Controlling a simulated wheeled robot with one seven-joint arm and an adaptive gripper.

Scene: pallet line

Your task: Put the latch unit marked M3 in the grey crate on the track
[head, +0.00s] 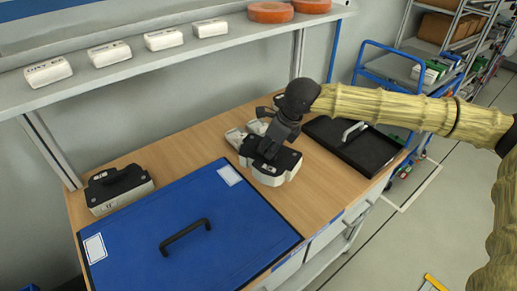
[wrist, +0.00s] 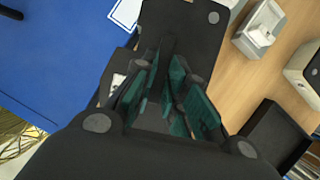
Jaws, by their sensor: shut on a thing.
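A latch unit (head: 285,162) with a black top and white body sits on the wooden bench, right of the blue panel. My gripper (head: 268,150) is over it and shut on its black handle. In the wrist view the gripper's teal pads (wrist: 172,100) close on either side of that bar, above the unit's black top (wrist: 205,35). I cannot read the unit's mark; a small white label is partly hidden by the fingers. A second, similar latch unit (head: 118,188) stands at the bench's left end, its mark too small to read. I cannot make out a grey crate on a track.
A blue panel (head: 235,235) with a black handle covers the bench's front left. A black tray (head: 375,158) with a grey handle lies right of my gripper. White parts (head: 236,137) stand close behind the held unit. A shelf (head: 140,70) with white blocks overhangs the back.

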